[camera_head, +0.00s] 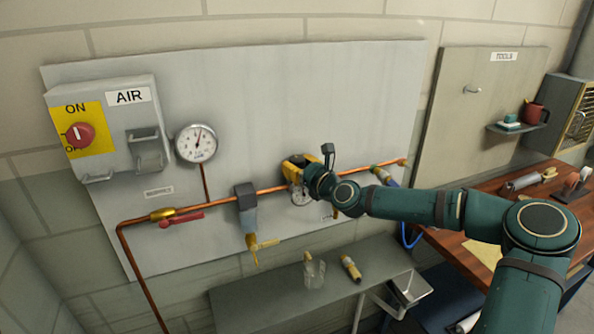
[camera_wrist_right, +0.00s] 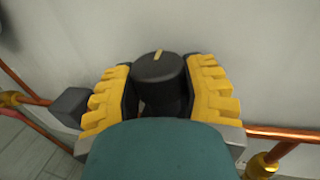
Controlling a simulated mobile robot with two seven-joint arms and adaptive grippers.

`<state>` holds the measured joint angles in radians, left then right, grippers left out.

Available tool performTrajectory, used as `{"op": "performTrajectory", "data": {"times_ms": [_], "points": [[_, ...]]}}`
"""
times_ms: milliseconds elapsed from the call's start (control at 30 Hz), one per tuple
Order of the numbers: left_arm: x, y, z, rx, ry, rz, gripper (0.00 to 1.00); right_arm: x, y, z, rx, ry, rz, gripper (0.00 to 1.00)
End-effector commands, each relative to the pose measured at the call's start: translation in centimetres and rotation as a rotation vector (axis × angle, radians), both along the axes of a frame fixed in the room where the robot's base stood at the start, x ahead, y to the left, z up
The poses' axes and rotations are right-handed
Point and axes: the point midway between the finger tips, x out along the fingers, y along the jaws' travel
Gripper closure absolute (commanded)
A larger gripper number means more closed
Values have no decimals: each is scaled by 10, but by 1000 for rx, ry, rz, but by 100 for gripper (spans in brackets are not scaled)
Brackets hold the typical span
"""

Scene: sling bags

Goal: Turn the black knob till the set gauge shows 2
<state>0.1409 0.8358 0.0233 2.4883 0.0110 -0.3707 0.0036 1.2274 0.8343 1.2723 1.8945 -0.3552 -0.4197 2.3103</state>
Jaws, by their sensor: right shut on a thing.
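The black knob (camera_wrist_right: 160,70) shows in the right wrist view, with a yellow mark on its top. My right gripper (camera_wrist_right: 163,88) is shut on it, one yellow-padded finger on each side. In the head view my right gripper (camera_head: 298,162) is at the copper pipe on the grey panel, and its fingers and wrist hide the knob. The set gauge (camera_head: 300,195) is a small white dial just below the gripper, partly covered by my arm; its reading is too small to tell. My left gripper is not in view.
A larger round gauge (camera_head: 196,143) and the AIR box (camera_head: 108,125) with a red switch (camera_head: 80,135) are at left. A red-handled valve (camera_head: 182,218) and a grey filter (camera_head: 247,210) sit on the pipe. Below is a grey shelf (camera_head: 240,305); a wooden bench (camera_head: 460,210) stands right.

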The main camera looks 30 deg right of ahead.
Motion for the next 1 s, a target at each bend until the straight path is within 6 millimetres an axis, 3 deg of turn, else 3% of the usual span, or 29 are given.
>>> {"op": "performTrajectory", "data": {"times_ms": [400,1000], "points": [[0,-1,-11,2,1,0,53,1,-1,0,4,-1,218,91],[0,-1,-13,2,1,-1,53,1,0,0,0,0,270,91]]}}
